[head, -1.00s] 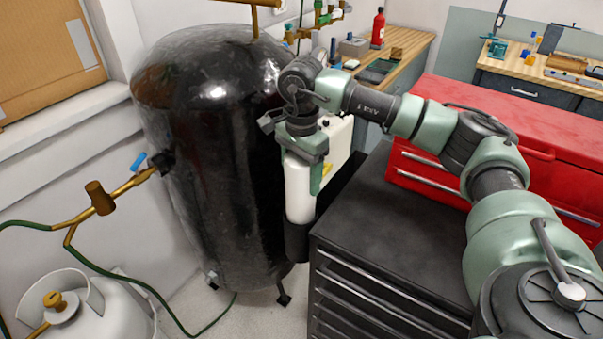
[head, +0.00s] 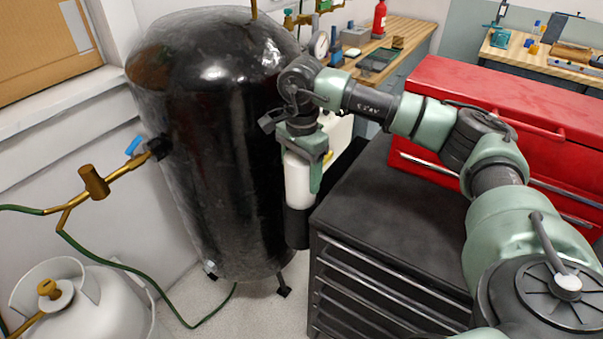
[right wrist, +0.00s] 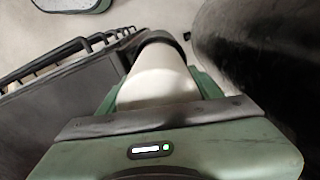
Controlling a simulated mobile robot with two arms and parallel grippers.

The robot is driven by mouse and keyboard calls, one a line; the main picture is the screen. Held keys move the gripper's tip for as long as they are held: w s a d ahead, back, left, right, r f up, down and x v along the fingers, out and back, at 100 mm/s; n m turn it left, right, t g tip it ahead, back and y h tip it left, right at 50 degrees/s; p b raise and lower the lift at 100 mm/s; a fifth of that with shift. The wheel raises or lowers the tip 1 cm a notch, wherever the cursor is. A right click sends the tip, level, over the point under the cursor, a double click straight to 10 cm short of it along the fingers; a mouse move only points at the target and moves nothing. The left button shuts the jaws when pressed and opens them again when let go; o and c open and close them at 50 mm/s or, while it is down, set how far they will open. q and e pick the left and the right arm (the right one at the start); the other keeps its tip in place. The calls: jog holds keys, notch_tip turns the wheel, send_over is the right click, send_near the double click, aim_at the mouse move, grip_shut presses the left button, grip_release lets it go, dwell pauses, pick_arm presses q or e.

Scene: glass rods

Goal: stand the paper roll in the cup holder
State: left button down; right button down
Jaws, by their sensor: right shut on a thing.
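The paper roll (head: 298,180) is a white upright cylinder at the side of the black cabinet. My right gripper (head: 305,170) is shut around its upper part from above. The cup holder (head: 297,226) is a black open cylinder beside the cabinet. The roll's lower end meets the holder's mouth and appears to be inside it; its bottom is hidden. In the right wrist view, the roll (right wrist: 162,78) runs from between the green fingers to the holder's dark rim (right wrist: 160,38). My left gripper is out of view.
A large black tank (head: 215,150) stands close to the left of the holder. The black drawer cabinet (head: 385,225) is close on the right, with a red tool chest (head: 500,110) behind. A white gas cylinder (head: 85,300) and green hose are at lower left.

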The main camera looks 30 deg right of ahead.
jog(key=shift+c, duration=1.2)
grip_release()
jog(key=shift+r+b, duration=0.6)
jog(key=shift+r, duration=3.35)
jog(key=shift+s+f, duration=0.1)
jog(key=shift+f, duration=0.05)
